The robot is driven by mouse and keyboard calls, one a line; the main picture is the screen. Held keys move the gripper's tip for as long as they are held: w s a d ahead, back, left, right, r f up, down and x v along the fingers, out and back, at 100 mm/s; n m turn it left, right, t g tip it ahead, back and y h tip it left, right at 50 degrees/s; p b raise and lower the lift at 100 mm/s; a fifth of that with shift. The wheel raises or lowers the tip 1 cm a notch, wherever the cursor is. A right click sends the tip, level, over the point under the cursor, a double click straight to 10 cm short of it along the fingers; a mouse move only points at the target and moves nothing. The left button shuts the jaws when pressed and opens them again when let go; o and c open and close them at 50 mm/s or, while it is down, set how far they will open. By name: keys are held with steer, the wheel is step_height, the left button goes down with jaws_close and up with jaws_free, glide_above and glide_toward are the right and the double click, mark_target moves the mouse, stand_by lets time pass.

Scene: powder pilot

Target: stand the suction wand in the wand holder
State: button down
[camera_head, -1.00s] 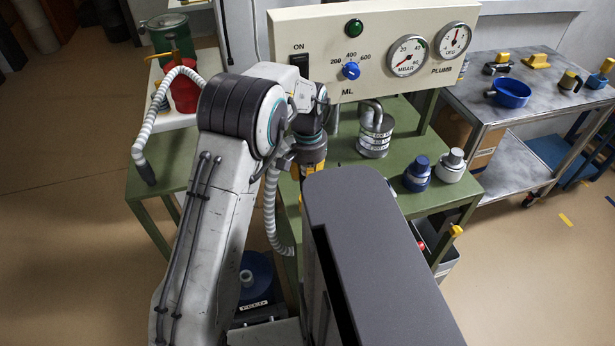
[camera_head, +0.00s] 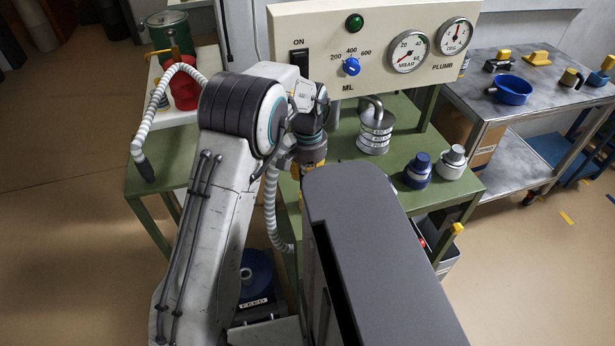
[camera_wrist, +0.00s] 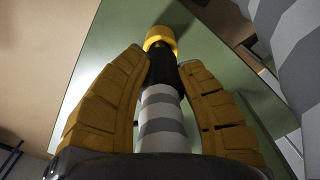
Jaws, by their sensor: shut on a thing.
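In the wrist view my gripper (camera_wrist: 160,105) is shut on the suction wand (camera_wrist: 162,122), with one yellow-brown finger on each side. The wand shows a grey-and-white striped length that runs into a black sleeve. A yellow ring (camera_wrist: 160,37) shows at the far end of the sleeve, over green table surface. I cannot tell whether this ring belongs to the wand or to the wand holder, or whether they touch. In the head view my gripper (camera_head: 306,170) is mostly hidden behind my own body and arm. A striped hose (camera_head: 271,205) hangs beside it. I cannot make out the wand holder there.
The green table (camera_head: 345,150) carries a metal canister (camera_head: 375,130), a blue-topped bottle (camera_head: 418,170) and a white-topped one (camera_head: 453,162). The gauge panel (camera_head: 375,50) stands behind. At left, another hose stretch (camera_head: 140,125) ends in a black tip. A metal side table (camera_head: 535,90) stands at right.

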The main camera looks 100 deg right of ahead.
steer(key=shift+f+b, duration=0.8)
steer(key=shift+f, duration=0.35)
steer(key=c, duration=0.9)
jaws_free()
steer(key=shift+r, duration=0.1)
steer(key=shift+c, duration=1.3)
steer(key=shift+r, duration=0.1)
steer(key=shift+r+p, duration=2.85)
steer(key=shift+r, duration=0.8)
